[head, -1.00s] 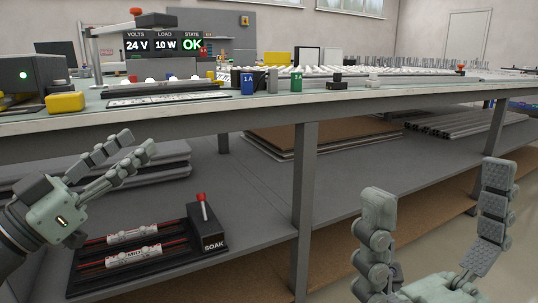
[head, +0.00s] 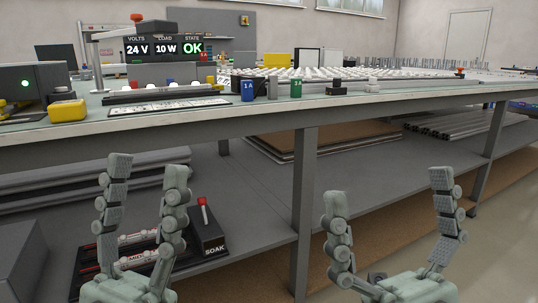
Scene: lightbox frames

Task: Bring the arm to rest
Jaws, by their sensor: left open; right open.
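My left gripper (head: 145,190) is open and empty, fingers pointing up, in front of the lower shelf at the left. It partly hides the soak rack on that shelf. My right gripper (head: 391,210) is open and empty, fingers pointing up, in front of the bench at the right. Both grippers are below the level of the worktop and touch nothing that I can see.
The bench worktop (head: 225,110) runs across the view, with a display reading OK (head: 164,47), a yellow block (head: 67,111) and a blue block (head: 247,88). The soak rack (head: 207,230) sits on the lower shelf (head: 255,185). A bench leg (head: 302,210) stands between my grippers.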

